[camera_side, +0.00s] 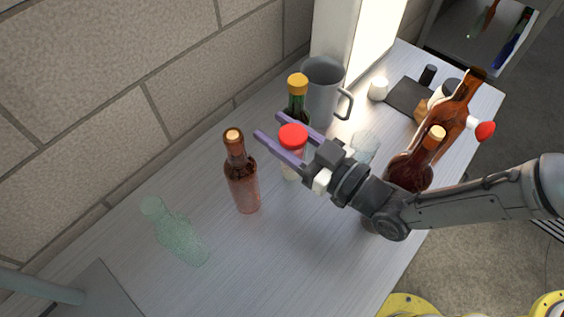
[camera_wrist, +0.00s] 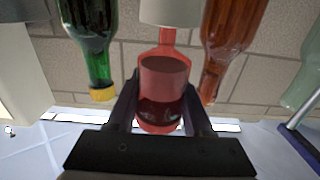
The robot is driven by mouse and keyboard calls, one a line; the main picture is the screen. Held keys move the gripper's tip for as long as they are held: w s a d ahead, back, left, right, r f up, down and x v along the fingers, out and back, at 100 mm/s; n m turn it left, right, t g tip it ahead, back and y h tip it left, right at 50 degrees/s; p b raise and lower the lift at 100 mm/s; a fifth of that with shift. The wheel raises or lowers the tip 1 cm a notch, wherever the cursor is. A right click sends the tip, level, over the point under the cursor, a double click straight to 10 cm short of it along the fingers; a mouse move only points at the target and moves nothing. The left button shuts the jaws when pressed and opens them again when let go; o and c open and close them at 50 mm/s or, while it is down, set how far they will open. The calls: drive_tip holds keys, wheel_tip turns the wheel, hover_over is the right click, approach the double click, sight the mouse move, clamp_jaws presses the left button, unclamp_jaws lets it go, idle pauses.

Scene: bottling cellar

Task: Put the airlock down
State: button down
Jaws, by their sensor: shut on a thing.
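The airlock (camera_side: 293,137) has a red top and a paler lower part. In the wrist view, where the scene appears upside down, it is a translucent red cup (camera_wrist: 163,85) with a narrower stem and a pale wide piece (camera_wrist: 170,12) beyond it. My gripper (camera_side: 268,132) is around the red part, one purple finger on each side; it also shows in the wrist view (camera_wrist: 160,100). It is shut on the airlock, which looks about upright. I cannot tell whether its lower end touches the table.
A reddish-brown bottle (camera_side: 243,185) stands left of my gripper, a green bottle with yellow cap (camera_side: 297,100) behind it. A grey mug (camera_side: 322,95) is farther back. Brown bottles (camera_side: 408,172) stand right. A pale green glass bottle (camera_side: 178,235) is at left. The front table (camera_side: 300,250) is clear.

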wheel_tip(320, 180, down, 10)
idle(0.5)
drive_tip(key=c, duration=0.6)
unclamp_jaws()
